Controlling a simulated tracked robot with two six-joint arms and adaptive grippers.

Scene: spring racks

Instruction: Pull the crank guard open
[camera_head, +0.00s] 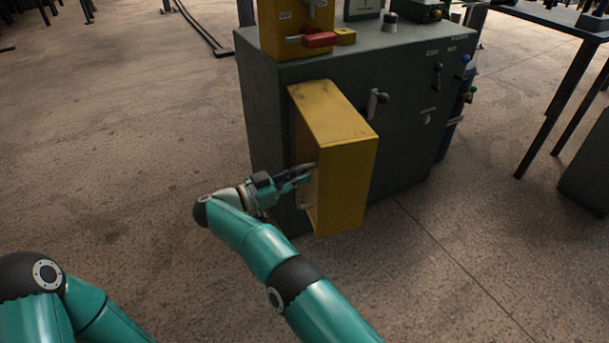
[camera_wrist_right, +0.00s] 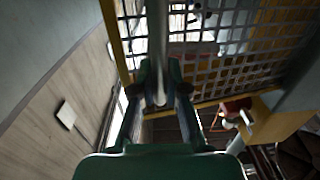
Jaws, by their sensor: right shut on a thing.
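The crank guard (camera_head: 345,190) is a yellow box-like cover standing out from the front of the dark grey-green machine cabinet (camera_head: 262,125). My right gripper (camera_head: 308,170) reaches to the guard's left side, where the far finger ends are partly hidden. In the right wrist view, my right gripper (camera_wrist_right: 160,98) is shut on an upright metal bar (camera_wrist_right: 157,35), beside the guard's dark mesh (camera_wrist_right: 225,60) and yellow frame. The crank itself cannot be made out. My left arm shows at the lower left; its gripper is out of the picture.
A red-handled part (camera_head: 319,40) and a yellow block sit on top of the cabinet. Small levers (camera_head: 376,102) stick out of the cabinet front, right of the guard. A dark table (camera_head: 550,22) stands at the right.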

